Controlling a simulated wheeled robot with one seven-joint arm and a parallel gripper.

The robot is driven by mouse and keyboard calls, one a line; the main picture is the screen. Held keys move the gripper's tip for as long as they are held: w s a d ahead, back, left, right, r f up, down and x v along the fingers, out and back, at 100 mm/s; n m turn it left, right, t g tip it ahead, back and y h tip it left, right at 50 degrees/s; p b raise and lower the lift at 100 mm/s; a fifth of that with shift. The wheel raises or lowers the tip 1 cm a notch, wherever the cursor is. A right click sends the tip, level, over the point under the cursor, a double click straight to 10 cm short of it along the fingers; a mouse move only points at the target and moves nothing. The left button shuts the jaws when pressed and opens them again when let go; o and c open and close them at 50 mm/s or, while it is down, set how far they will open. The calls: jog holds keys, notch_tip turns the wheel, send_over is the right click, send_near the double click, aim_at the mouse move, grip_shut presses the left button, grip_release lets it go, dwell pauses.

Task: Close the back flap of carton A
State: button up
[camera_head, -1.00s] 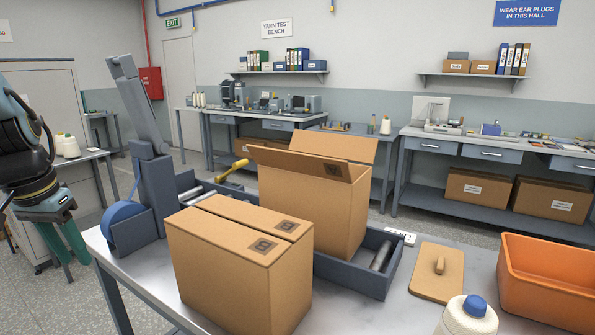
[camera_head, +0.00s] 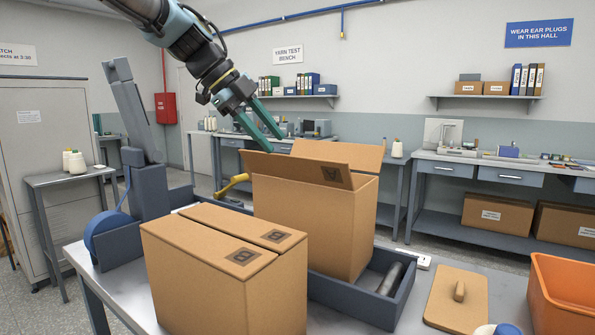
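Carton A (camera_head: 312,225) is an open brown carton on the grey roller bed, with a dark A print on its near flap. That near flap (camera_head: 295,168) is folded up and tilts outward. The back flap (camera_head: 350,154) stands up behind it at the far side of the top. My gripper (camera_head: 268,141), with two green fingers, hangs above the carton's left back corner. Its fingers are apart and nothing is between them. I cannot tell whether a fingertip touches the flap.
A closed carton marked B (camera_head: 215,285) stands in front of carton A. A grey upright post with a blue tape roll (camera_head: 105,235) is at the left, beside a yellow handle (camera_head: 232,184). A wooden board with a knob (camera_head: 457,300) and an orange bin (camera_head: 560,295) are at the right.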

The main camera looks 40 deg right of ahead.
aim_at(296, 166)
jog(key=p+x, duration=0.2)
jog(key=x, duration=0.7)
jog(key=shift+f, duration=0.2)
grip_shut()
dwell(1.1)
